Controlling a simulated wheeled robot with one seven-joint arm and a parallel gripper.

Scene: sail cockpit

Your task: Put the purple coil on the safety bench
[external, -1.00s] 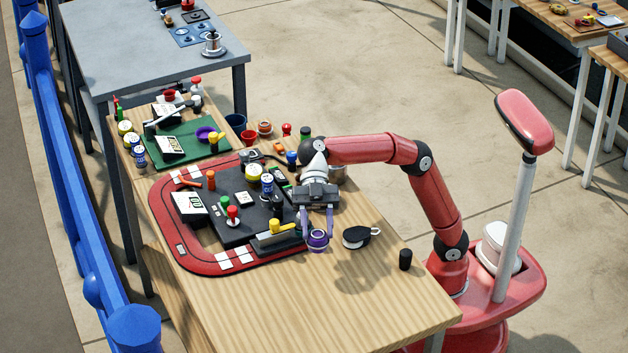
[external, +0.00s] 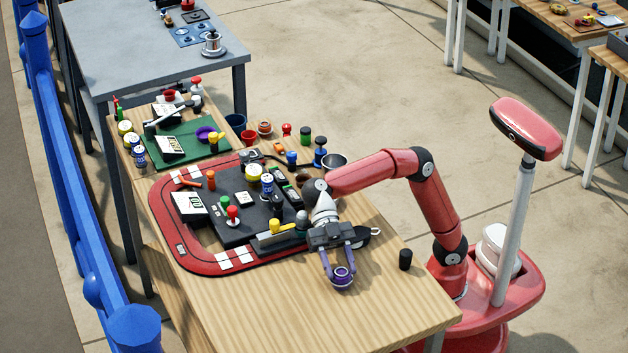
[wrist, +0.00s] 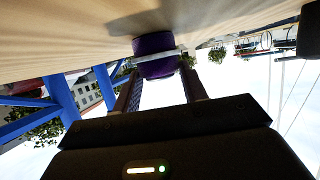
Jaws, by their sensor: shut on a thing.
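The purple coil (external: 343,280) is held between the fingers of my gripper (external: 341,268), which is shut on it over the wooden table (external: 270,305). In the wrist view the purple coil (wrist: 155,45) shows a dark purple body with a pale band, between the two fingertips. The wood surface is close to the coil there; I cannot tell whether they touch. No bench is clearly marked as the safety bench. A grey table (external: 140,60) stands beyond the wooden one, and wooden benches (external: 540,15) stand at the upper right.
A red-bordered mat (external: 165,225) with several game-like objects lies left of my gripper. The table's near part is bare. A blue railing (external: 85,230) runs along the left.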

